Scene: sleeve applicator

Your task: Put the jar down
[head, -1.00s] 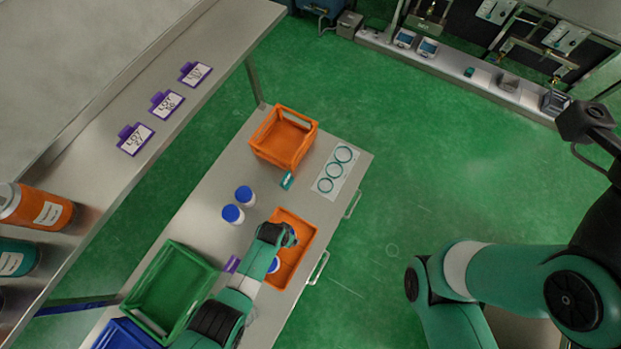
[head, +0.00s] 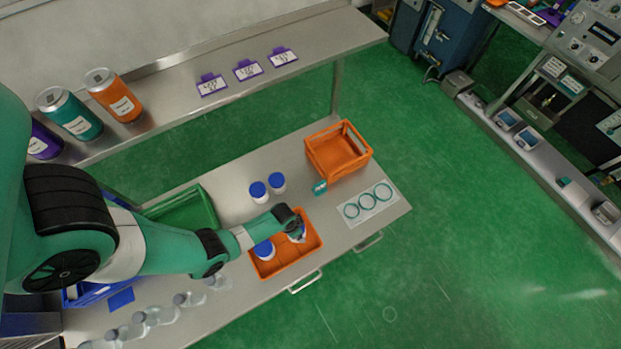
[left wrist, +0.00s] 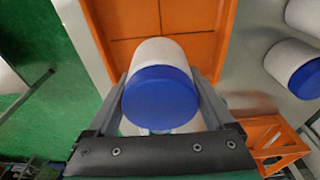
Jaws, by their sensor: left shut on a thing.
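My left gripper (head: 298,228) is shut on a white jar with a blue lid (left wrist: 160,95), between its fingers in the left wrist view. The tray is also behind the jar in the left wrist view (left wrist: 200,48). I cannot tell whether the held jar touches the tray floor. My right gripper is not in view.
Two more blue-lidded jars (head: 258,192) stand on the bench behind the tray. An orange crate (head: 338,152), a teal item (head: 320,188) and a sheet with teal rings (head: 368,205) are to the right. Clear bottles (head: 150,320) line the front left. A green bin (head: 185,210) is behind my arm.

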